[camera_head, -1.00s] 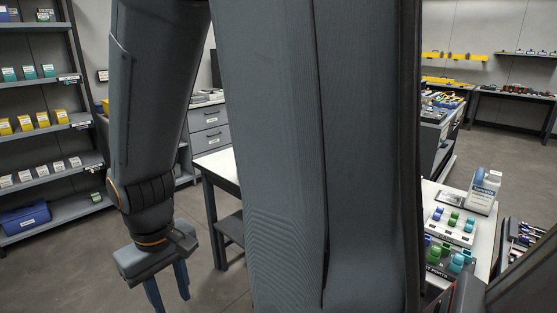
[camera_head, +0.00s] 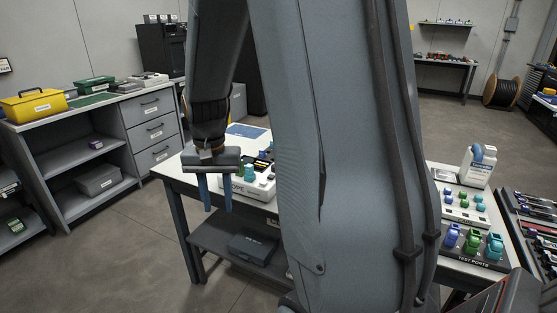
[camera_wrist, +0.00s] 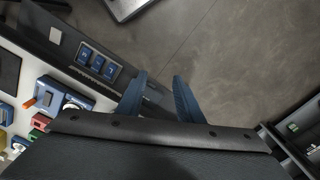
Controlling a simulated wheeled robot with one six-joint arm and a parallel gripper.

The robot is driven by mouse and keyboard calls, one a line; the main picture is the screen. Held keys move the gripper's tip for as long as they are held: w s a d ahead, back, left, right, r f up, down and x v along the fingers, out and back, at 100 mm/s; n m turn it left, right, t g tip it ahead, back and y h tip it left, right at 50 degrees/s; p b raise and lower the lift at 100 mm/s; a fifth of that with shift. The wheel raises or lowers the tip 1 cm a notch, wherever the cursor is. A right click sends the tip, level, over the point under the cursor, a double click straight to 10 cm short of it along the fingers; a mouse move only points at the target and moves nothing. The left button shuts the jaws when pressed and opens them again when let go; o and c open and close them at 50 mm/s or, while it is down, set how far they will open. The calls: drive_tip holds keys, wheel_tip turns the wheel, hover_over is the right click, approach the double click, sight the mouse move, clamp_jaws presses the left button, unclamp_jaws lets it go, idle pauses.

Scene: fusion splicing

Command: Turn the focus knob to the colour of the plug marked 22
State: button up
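My gripper (camera_head: 217,204) is open and empty, its two blue fingers pointing down, apart, in front of the table's left part. In the wrist view, the open fingers (camera_wrist: 160,95) point over the floor. A white device (camera_head: 262,191) with lettering ending in "OPE" stands on the table just right of my gripper, with a teal knob-like part (camera_head: 249,172) on top; my arm partly hides it. A dark block labelled TEST PORTS (camera_head: 470,257) holds a blue plug (camera_head: 451,237), a green plug (camera_head: 472,241) and a teal plug (camera_head: 494,247). No number 22 is readable.
My own arm covers the middle of the head view and hides much of the table (camera_head: 185,176). A white rack (camera_head: 458,211) with small coloured pieces and a white bottle (camera_head: 480,166) stand behind the ports. A drawer cabinet (camera_head: 152,127) stands at left, with open floor before it.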

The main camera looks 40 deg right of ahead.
drive_tip(key=w+d+r+m, duration=0.2)
drive_tip(key=w+d+m, duration=0.55)
drive_tip(key=d, duration=0.45)
drive_tip(key=m+p, duration=0.1)
drive_tip(key=m, duration=0.8)
hover_over(275, 166)
drive_tip(key=shift+s+a+r, duration=0.1)
drive_tip(key=shift+a+r, duration=0.1)
drive_tip(key=shift+r, duration=0.05)
drive_tip(key=shift+d+f, duration=0.15)
drive_tip(key=shift+d, duration=0.1)
wheel_tip(275, 166, down, 7)
drive_tip(key=shift+f+p, duration=0.2)
drive_tip(key=shift+p, duration=0.85)
drive_tip(key=shift+c, duration=0.4)
drive_tip(key=c, duration=0.7)
